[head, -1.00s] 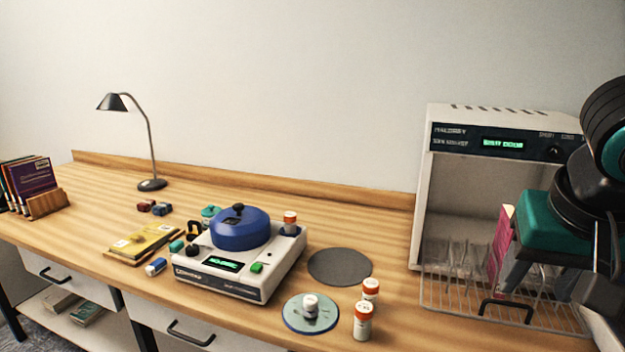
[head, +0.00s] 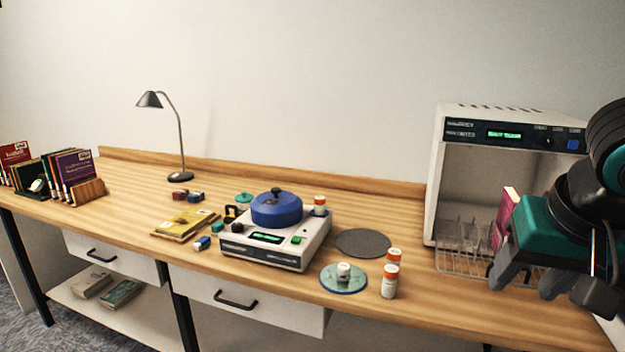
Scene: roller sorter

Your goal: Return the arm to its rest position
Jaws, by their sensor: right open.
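My right arm comes in at the right edge of the head view. Its gripper (head: 527,281) is open, with dark grey fingers pointing down and left below a teal body. It hangs in front of the white cabinet (head: 437,185) and its wire rack (head: 447,262). No object shows between the fingers. A pink book (head: 508,205) stands behind the gripper, partly hidden by it. My left gripper is not in view.
A white device with a blue lid (head: 277,209) stands mid-table. Orange-capped bottles (head: 389,281), a round glass plate (head: 343,286) and a dark disc (head: 362,243) lie right of it. A lamp (head: 180,177) and books (head: 75,170) stand left.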

